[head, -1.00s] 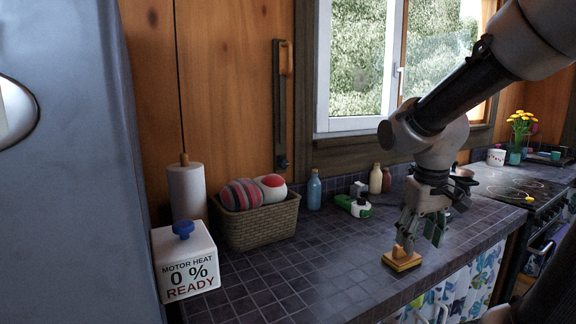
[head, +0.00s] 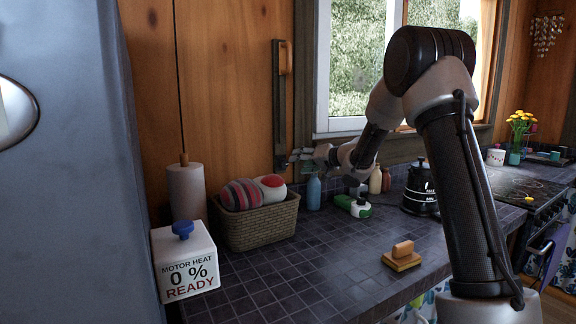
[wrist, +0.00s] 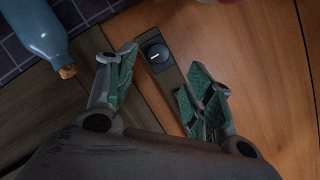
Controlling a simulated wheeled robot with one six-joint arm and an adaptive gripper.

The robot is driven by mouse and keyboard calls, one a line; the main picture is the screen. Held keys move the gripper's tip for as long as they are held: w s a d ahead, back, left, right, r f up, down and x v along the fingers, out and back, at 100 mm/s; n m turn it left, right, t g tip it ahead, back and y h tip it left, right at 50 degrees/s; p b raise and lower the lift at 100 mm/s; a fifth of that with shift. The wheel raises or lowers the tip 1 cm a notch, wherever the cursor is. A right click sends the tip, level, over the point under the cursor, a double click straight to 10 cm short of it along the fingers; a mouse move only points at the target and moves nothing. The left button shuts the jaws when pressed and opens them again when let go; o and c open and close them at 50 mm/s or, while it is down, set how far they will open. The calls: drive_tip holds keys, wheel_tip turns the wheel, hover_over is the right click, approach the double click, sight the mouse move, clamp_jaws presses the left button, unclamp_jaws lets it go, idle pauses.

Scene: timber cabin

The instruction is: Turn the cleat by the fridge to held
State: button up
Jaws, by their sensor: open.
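A dark upright plate (head: 281,110) is fixed to the timber wall right of the fridge, with an orange wooden grip (head: 283,58) near its top. A small round dark knob at its lower end, which I take for the cleat, shows in the wrist view (wrist: 156,54) with a short white line roughly across the plate.
The grey fridge (head: 70,170) stands at left. A sponge block (head: 402,260) lies in front. The window frame (head: 309,75) is close right.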

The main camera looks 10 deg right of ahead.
sight(286, 164)
drive_tip(key=x, duration=0.7)
drive_tip(key=shift+w+a+f, duration=0.1)
drive_tip(key=shift+w, duration=0.15)
drive_tip(key=shift+c, duration=0.2)
drive_tip(key=c, duration=1)
